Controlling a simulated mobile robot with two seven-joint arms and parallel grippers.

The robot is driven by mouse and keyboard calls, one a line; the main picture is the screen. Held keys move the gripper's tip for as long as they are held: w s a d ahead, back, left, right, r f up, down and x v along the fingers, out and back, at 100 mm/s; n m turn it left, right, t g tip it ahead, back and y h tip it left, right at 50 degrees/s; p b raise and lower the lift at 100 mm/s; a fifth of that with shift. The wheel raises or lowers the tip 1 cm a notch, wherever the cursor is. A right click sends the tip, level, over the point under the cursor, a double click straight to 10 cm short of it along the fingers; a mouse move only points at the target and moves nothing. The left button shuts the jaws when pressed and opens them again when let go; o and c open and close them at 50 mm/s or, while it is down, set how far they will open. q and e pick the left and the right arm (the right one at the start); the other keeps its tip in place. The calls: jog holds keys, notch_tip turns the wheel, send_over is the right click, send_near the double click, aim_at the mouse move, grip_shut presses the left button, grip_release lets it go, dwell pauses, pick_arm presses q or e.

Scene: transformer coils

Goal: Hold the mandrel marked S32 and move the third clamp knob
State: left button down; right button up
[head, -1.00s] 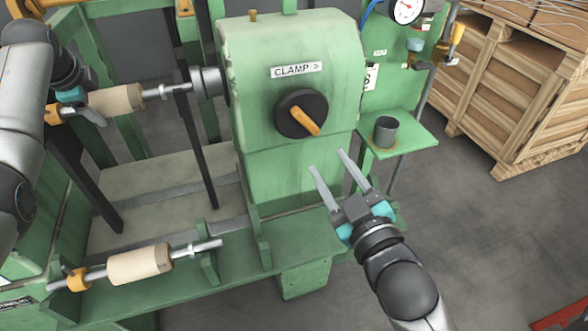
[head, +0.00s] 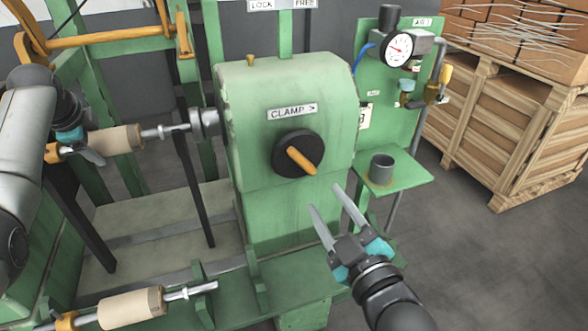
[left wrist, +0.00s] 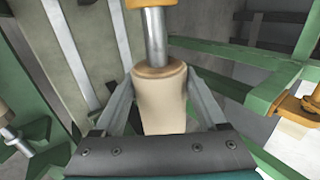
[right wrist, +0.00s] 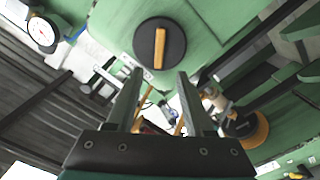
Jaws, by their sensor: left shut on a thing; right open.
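The clamp knob (head: 298,154) is a black disc with an orange handle bar, on the green machine housing under a CLAMP sign (head: 292,111). It also shows in the right wrist view (right wrist: 160,43). My right gripper (head: 328,196) is open and empty, below and to the right of the knob and apart from it. A tan mandrel (head: 116,139) on a metal shaft lies level at the upper left, its shaft reaching the housing's chuck (head: 205,122). My left gripper (left wrist: 160,100) is shut on this mandrel (left wrist: 160,105). I cannot read an S32 mark on it.
A second tan mandrel (head: 130,307) lies on the lower front rack. A green shelf with a grey cup (head: 381,168) and a pressure gauge (head: 398,49) stand right of the housing. A wooden crate (head: 500,120) is at the far right.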

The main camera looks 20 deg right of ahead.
aim_at(302, 165)
jog(key=w, duration=1.1)
jog(key=shift+w, duration=0.25)
grip_shut()
jog(key=shift+f, duration=0.1)
dwell(0.3)
